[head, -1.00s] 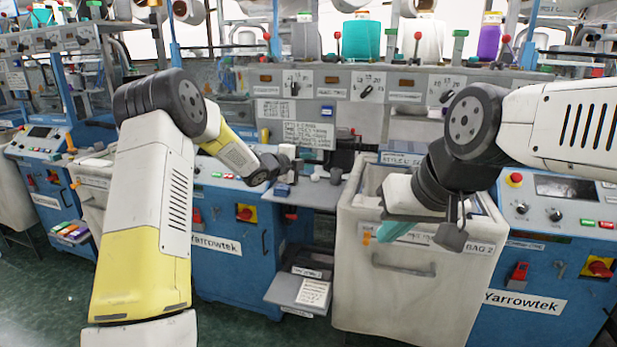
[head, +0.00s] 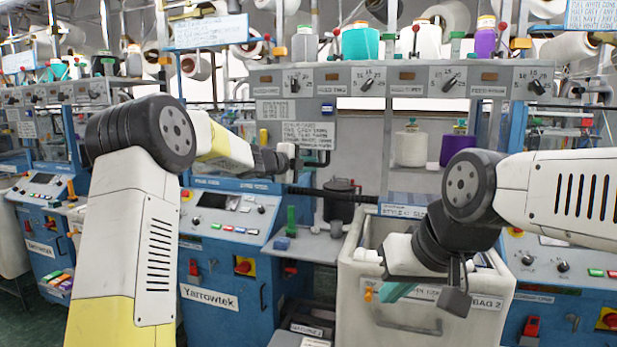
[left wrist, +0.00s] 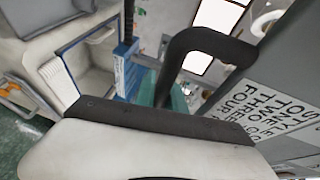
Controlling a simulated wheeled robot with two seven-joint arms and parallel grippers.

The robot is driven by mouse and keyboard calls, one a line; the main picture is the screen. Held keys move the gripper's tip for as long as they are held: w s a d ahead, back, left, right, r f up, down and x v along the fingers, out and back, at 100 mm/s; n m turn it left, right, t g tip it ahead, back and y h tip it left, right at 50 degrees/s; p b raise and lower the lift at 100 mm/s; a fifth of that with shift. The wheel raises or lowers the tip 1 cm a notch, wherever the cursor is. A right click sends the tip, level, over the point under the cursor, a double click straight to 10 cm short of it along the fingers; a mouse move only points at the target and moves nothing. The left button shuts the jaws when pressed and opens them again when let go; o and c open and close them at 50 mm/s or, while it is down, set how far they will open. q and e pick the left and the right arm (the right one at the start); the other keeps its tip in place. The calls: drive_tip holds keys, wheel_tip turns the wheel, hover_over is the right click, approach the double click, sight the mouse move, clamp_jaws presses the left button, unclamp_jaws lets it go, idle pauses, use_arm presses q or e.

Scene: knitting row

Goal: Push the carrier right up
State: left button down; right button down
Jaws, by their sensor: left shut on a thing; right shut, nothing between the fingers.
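My left gripper (head: 280,158) is raised in front of the grey machine panel, well above the small table. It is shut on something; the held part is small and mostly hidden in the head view. A black bent handle (head: 318,158) shows just beside its tip. In the left wrist view a thick black bent handle (left wrist: 190,50) rises close past the dark edge of the gripper. I cannot tell for certain which part is the carrier. My right gripper (head: 430,297) is shut and empty, low over the front of the pale bin (head: 415,322), beside a teal piece.
Yarn cones (head: 411,147) stand to the right. A blue cabinet (head: 225,285) is below my left arm.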

use_arm(q)
drive_tip(key=shift+r, duration=0.8)
drive_tip(key=c, duration=1.4)
unclamp_jaws()
drive_tip(key=shift+f, duration=0.2)
drive_tip(key=shift+f, duration=0.1)
drive_tip(key=v, duration=0.7)
drive_tip(key=shift+s+a, duration=0.25)
